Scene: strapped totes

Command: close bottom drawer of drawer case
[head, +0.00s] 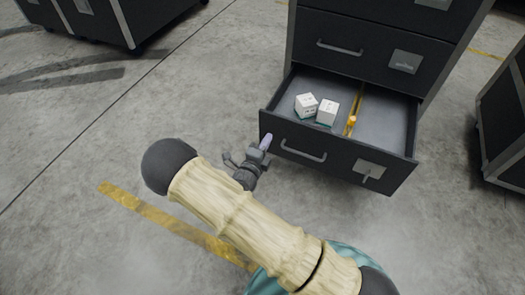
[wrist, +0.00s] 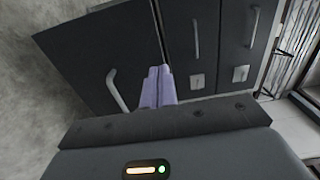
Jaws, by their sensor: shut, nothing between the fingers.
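The drawer case (head: 375,50) is dark grey and stands at the upper right in the head view. Its bottom drawer (head: 335,152) is pulled out, with a bar handle (head: 303,151) on its front. The drawer front also shows in the wrist view (wrist: 85,55), with its handle (wrist: 117,92). My gripper (head: 265,142) is shut and empty, its lilac fingers at the left end of the drawer front. In the wrist view the fingers (wrist: 158,82) point toward the drawer front's edge; I cannot tell whether they touch it.
Two white boxes (head: 306,104) (head: 327,112) and a small orange item (head: 351,122) lie in the open drawer. The drawer above (head: 345,50) is closed. Dark cases stand at the upper left (head: 125,18) and right edge (head: 505,115). The floor left of the drawer is clear.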

